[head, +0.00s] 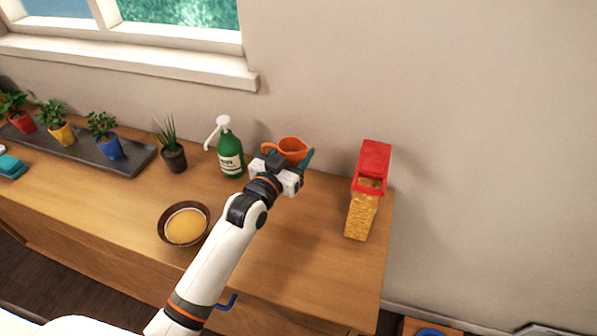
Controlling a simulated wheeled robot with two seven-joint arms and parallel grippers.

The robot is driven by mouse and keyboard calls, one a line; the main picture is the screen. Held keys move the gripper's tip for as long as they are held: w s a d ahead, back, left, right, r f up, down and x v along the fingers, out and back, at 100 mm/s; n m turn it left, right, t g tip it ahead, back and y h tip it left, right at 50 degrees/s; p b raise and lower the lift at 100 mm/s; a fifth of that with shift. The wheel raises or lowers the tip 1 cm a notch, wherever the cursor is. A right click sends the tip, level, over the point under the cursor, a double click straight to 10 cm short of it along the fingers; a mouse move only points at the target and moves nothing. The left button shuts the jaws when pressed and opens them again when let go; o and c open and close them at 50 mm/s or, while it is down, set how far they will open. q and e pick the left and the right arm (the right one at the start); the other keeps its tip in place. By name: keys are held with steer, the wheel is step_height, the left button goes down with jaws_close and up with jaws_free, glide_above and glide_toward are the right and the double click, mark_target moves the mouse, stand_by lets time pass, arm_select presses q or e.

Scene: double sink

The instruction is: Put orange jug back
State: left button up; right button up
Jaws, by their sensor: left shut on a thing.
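The orange jug (293,148) is at the back of the wooden counter, near the wall. Its orange handle shows at its left, and a teal part shows at its right. My left gripper (283,168) is in front of the jug and shut on it; the fingers and the jug's lower part are largely hidden by the gripper body. I cannot tell whether the jug's base touches the counter. My right gripper is not in view.
A green pump bottle (229,150) stands close to the left of the jug. A red-topped container (367,190) stands to the right. A brown bowl (184,224) is at front left. Potted plants (109,136) stand on a dark tray (129,163). Counter between jug and container is clear.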

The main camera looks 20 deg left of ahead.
arm_select(q)
step_height(320, 180, down, 5)
steer(key=shift+f, duration=0.1)
stand_by(0.4)
steer(key=shift+f, duration=0.2)
steer(key=o, duration=1.3)
steer(key=shift+c, duration=0.2)
